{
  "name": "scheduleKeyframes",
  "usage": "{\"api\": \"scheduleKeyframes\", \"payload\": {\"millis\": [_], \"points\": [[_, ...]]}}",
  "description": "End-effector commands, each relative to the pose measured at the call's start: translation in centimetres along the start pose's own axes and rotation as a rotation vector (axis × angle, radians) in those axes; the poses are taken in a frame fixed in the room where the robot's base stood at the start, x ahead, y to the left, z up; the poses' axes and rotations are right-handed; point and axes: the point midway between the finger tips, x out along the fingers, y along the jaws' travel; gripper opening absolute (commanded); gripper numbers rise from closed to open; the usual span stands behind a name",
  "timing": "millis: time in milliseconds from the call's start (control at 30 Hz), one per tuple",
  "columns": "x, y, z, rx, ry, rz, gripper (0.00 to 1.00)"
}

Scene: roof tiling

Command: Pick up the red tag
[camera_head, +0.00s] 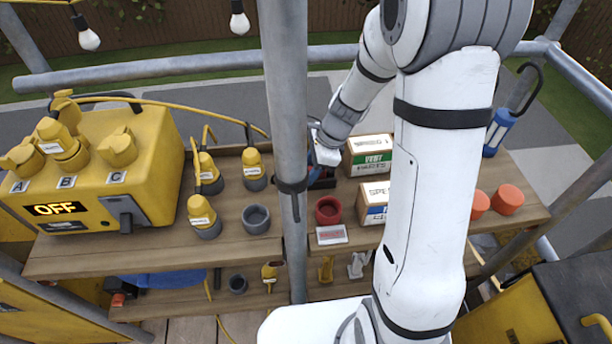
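My gripper (323,156) is at the shelf's back, just right of the grey upright pole. Its fingertips are small and partly hidden, so I cannot tell if they are open or shut. Below it is a dark object with some red (322,178), partly hidden by the pole; I cannot make out what it is. A small white and red card (331,235) lies at the shelf's front edge, in front of a red cup (328,210). I cannot tell which red item is the tag. The gripper is behind and apart from the card.
The pole (285,120) stands in front of the wooden shelf (110,258). A yellow box (160,165) reading OFF, several yellow plugs and a grey cup (256,218) are left. Two cartons (371,155) (374,198), orange pieces (507,199) and a blue lamp (498,130) are right.

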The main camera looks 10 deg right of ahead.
Motion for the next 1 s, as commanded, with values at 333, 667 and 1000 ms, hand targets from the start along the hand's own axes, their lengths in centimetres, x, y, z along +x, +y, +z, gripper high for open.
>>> {"api": "scheduleKeyframes", "payload": {"millis": [333, 667, 1000], "points": [[0.0, 0.0, 0.0, 0.0, 0.0, 0.0, 0.09], [-0.1, 0.0, 0.0, 0.0, 0.0, 0.0, 0.0], [-3.3, -0.1, 1.3, -0.002, -0.001, -0.005, 0.0]]}}
